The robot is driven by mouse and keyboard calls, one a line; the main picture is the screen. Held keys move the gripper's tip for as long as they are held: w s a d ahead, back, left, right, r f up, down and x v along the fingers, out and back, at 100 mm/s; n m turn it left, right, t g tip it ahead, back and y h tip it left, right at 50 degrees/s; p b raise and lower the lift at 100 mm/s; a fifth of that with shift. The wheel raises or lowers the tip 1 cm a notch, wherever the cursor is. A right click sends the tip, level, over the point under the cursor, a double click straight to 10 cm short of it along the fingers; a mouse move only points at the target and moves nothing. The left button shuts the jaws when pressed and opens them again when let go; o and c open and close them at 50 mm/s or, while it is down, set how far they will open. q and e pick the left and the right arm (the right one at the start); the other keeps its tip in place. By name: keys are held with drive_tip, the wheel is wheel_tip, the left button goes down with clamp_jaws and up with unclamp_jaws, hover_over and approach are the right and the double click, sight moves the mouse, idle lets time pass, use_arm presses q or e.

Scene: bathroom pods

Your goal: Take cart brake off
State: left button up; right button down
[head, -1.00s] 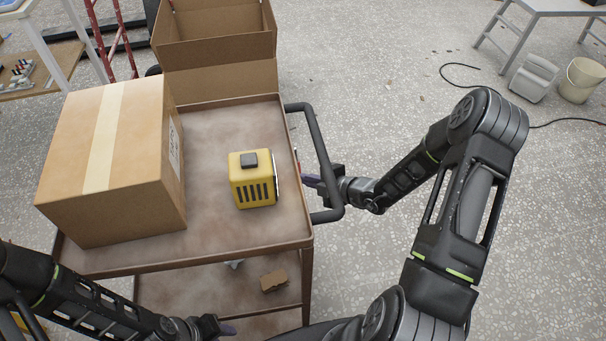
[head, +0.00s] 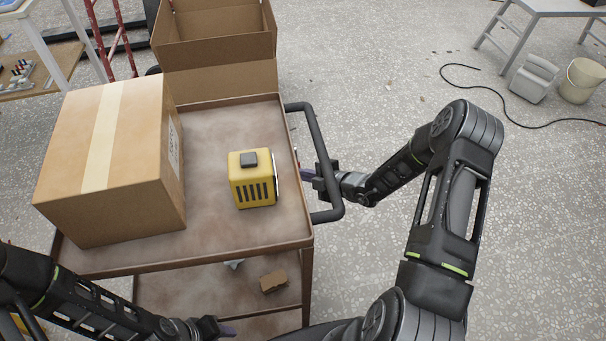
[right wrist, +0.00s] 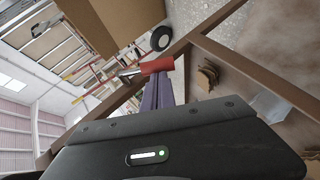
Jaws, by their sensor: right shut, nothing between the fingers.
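The brown cart (head: 215,118) stands in front of me with a black push handle (head: 320,150) on its right end. In the right wrist view a brake lever with a red grip (right wrist: 157,66) and a metal shaft sticks out by the cart's brown frame. My right gripper (head: 306,174) reaches past the handle to the cart's right edge. Its purple fingers (right wrist: 163,84) are shut and empty, with the tips right at the red grip; I cannot tell whether they touch it. My left gripper (head: 230,331) is low at the cart's near side, its fingers too small to judge.
A taped cardboard box (head: 105,160) and a yellow device (head: 252,180) stand on the cart top. The lower shelf holds a cardboard scrap (head: 273,282). An open box (head: 215,50) is behind the cart. The floor to the right is clear up to a cable and bucket (head: 580,82).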

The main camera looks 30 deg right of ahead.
drive_tip(key=f+t+b, duration=0.1)
drive_tip(key=b, duration=0.2)
drive_tip(key=w+f+n+t+b, duration=0.1)
drive_tip(key=t+b, duration=0.1)
drive_tip(key=b, duration=0.1)
drive_tip(key=w+f+n+t+b, duration=0.1)
drive_tip(key=f+b, duration=0.1)
drive_tip(key=b, duration=0.1)
drive_tip(key=shift+d, duration=0.3)
drive_tip(key=shift+w+n+t+y+b, duration=0.3)
drive_tip(key=shift+n+t+b, duration=0.25)
drive_tip(key=shift+b, duration=0.35)
drive_tip(key=shift+w+r+t, duration=0.15)
drive_tip(key=shift+t, duration=0.1)
drive_tip(key=shift+s+a, duration=0.1)
drive_tip(key=shift+s, duration=0.25)
drive_tip(key=a+p+v, duration=0.1)
drive_tip(key=a+v, duration=0.1)
drive_tip(key=v, duration=1)
drive_tip(key=shift+s, duration=0.5)
